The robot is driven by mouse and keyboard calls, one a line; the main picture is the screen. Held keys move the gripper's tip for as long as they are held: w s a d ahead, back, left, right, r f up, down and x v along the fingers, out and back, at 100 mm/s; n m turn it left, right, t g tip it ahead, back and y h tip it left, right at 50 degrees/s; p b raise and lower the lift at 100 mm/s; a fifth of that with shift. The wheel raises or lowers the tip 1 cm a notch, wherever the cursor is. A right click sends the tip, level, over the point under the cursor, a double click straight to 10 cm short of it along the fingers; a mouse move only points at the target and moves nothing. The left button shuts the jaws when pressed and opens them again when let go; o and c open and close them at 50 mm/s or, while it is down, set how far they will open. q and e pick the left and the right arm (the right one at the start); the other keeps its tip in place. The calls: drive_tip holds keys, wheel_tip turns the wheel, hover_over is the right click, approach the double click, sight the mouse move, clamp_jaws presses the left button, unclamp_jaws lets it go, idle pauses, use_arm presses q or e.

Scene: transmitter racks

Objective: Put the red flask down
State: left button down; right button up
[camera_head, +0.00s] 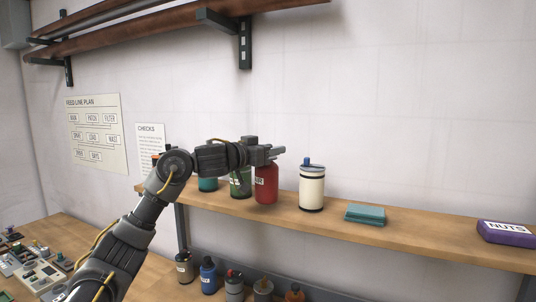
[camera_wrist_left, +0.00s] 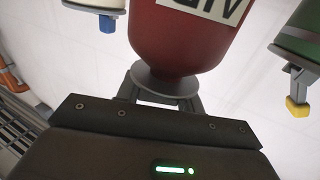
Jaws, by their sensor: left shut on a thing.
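The red flask (camera_head: 266,186) hangs upright below my left gripper (camera_head: 268,151), which is shut on its neck. Its base is at the level of the wooden shelf (camera_head: 388,238); I cannot tell whether it touches the shelf or is just above it. In the left wrist view the red flask (camera_wrist_left: 185,40) fills the top middle, upside down, with part of its white label showing. The left gripper's fingers (camera_wrist_left: 165,92) close at its collar. My right gripper is not in view.
A green flask (camera_head: 241,184) stands close left of the red one, with a teal flask (camera_head: 208,184) beyond. A cream flask (camera_head: 312,188) stands to the right. Farther right are a teal box (camera_head: 365,214) and a purple NUTS box (camera_head: 505,232). Several small bottles stand below the shelf.

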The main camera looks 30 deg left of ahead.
use_arm(q)
wheel_tip(320, 180, down, 2)
drive_tip(key=shift+a+p, duration=0.15)
drive_tip(key=shift+p, duration=0.3)
drive_tip(key=shift+f, duration=0.15)
drive_tip(key=c, duration=0.9)
unclamp_jaws()
